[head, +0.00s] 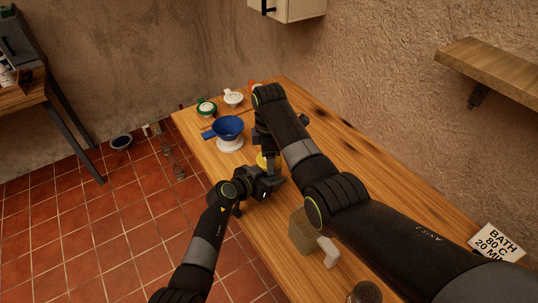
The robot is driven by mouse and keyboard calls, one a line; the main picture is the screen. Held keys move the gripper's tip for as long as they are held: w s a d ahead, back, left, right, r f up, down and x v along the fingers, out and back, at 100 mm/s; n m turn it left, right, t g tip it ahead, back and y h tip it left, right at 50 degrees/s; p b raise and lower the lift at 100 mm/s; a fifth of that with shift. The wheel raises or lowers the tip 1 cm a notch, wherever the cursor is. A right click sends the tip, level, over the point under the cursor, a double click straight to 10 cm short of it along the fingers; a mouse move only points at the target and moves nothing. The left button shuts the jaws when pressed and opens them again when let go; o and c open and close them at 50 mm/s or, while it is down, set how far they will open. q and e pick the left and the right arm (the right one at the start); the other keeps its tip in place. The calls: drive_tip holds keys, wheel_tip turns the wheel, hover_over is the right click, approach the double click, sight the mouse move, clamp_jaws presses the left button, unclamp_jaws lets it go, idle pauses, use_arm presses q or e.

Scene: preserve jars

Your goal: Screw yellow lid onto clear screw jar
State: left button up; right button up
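A yellow piece that looks like the lid (262,160) shows between my two grippers, partly covered by them. I cannot make out the clear screw jar; it may be hidden behind my grippers. My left gripper (268,183) is low over the table, just in front of the yellow piece. My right gripper (266,146) points down from above, close behind and over the yellow piece. The fingertips of both are too small and covered to tell whether they are open or shut, or touching the lid.
A blue funnel-like bowl (227,126) sits on a white base (230,144), left of my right gripper. A green-rimmed jar (206,107) and a white item (233,98) stand farther back. A beige block-like container (303,232) and a dark-topped jar (366,293) are nearer. A card (497,242) lies at right.

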drive_tip(key=shift+m, duration=0.6)
drive_tip(key=o, duration=1.1)
drive_tip(key=shift+r, duration=0.1)
drive_tip(key=shift+r, duration=2.15)
drive_tip(key=shift+c, duration=0.6)
